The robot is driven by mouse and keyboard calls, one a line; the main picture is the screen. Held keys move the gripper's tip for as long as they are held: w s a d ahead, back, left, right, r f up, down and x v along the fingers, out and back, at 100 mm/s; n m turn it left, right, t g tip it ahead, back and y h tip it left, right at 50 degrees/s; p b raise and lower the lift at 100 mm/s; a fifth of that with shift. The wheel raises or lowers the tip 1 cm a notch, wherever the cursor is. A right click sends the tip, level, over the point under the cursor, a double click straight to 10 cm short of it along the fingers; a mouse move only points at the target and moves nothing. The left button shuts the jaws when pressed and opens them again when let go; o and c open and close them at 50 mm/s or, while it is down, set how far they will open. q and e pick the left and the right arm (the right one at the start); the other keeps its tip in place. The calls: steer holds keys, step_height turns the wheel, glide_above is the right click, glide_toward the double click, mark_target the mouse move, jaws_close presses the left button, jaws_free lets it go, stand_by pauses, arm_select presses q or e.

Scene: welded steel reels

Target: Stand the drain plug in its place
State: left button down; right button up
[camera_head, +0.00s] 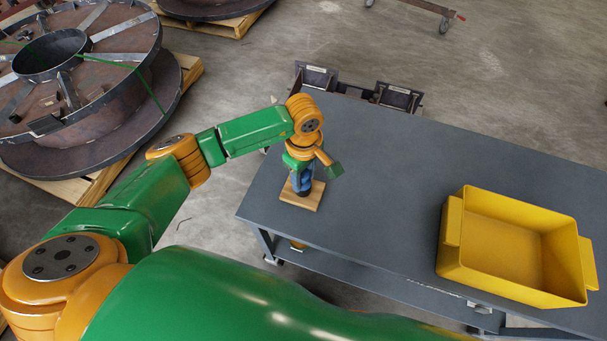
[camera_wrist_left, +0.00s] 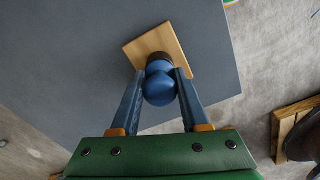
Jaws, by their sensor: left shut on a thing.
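The drain plug (camera_wrist_left: 159,86) has a rounded blue top and a dark lower part. It shows between the fingers of my left gripper (camera_wrist_left: 161,75) in the left wrist view. That gripper (camera_head: 302,179) is shut on the plug and points down over a small wooden block (camera_head: 302,197) on the grey table. The block also shows in the wrist view (camera_wrist_left: 148,43), just beyond the plug. The plug's lower end is over the block; I cannot tell whether it touches or is seated in it. My right gripper is not in view.
A yellow bin (camera_head: 513,248) stands empty on the right of the grey table (camera_head: 380,180). The table between block and bin is clear. The block is near the table's left end. Large steel reels (camera_head: 85,80) lie on pallets at left.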

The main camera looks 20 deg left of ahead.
arm_select(q)
steer(key=shift+f, duration=0.1)
jaws_free()
stand_by(0.3)
steer(key=shift+r, duration=3.45)
